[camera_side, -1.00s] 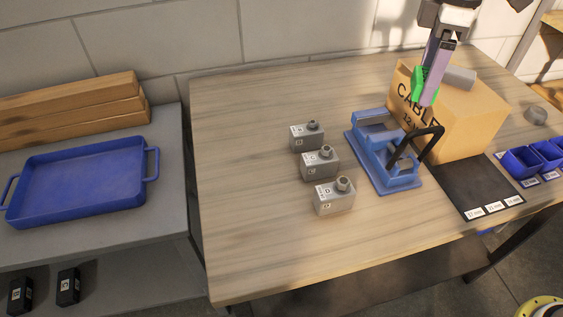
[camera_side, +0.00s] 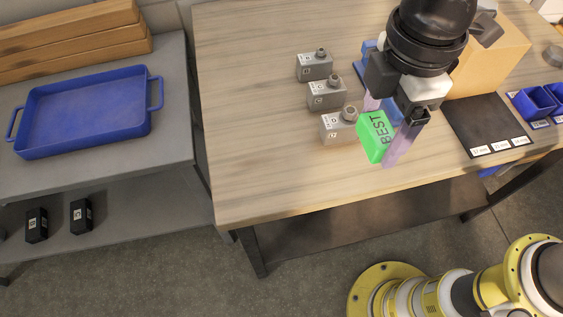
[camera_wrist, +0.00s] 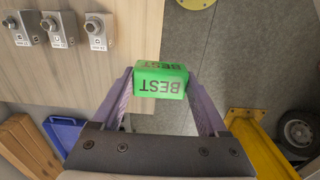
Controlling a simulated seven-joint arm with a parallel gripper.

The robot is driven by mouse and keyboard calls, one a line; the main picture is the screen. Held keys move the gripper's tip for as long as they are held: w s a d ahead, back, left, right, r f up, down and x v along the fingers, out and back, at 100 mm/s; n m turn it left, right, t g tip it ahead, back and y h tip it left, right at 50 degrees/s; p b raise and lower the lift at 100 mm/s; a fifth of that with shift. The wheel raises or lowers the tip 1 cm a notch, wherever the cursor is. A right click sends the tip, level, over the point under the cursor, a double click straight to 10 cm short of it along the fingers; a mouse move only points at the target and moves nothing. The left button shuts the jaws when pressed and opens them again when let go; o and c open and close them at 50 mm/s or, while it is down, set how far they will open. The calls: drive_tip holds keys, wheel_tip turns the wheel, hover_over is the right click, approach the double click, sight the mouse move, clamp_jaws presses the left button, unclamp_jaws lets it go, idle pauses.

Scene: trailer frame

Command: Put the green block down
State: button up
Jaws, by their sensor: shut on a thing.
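The green block (camera_side: 376,136), marked BEST, is held between the two purple fingers of my gripper (camera_side: 387,128). My gripper is shut on it. In the side view the block hangs near the front edge of the wooden table (camera_side: 270,160), to the right of the nearest grey box; its exact height above the table is hard to tell. In the wrist view the block (camera_wrist: 160,80) sits between the fingertips, over the table edge and the floor.
Several grey boxes with knobs (camera_side: 326,93) stand in a row left of my gripper. A cardboard box (camera_side: 490,60), a dark mat (camera_side: 487,125) and blue bins (camera_side: 535,102) are to the right. A blue tray (camera_side: 85,112) lies on the left shelf. The table's front left is clear.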

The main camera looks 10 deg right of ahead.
wheel_tip(320, 180, down, 4)
drive_tip(key=shift+w+a+f, duration=0.1)
approach(281, 167)
drive_tip(key=s+d+r, duration=0.2)
drive_tip(key=s+d, duration=0.1)
drive_tip(key=d, duration=0.1)
drive_tip(key=w+a+f, duration=0.1)
drive_tip(key=f, duration=0.1)
drive_tip(key=w+a+f, duration=0.1)
drive_tip(key=a+f, duration=0.1)
drive_tip(key=shift+w, duration=0.15)
drive_tip(key=shift+w+a+f, duration=0.35)
drive_tip(key=shift+a+f, duration=0.05)
drive_tip(key=shift+f, duration=0.2)
drive_tip(key=shift+a+f, duration=0.1)
drive_tip(key=shift+f, duration=1.5)
drive_tip(key=shift+f, duration=0.2)
drive_tip(key=o, duration=1.3)
drive_tip(key=shift+r, duration=0.15)
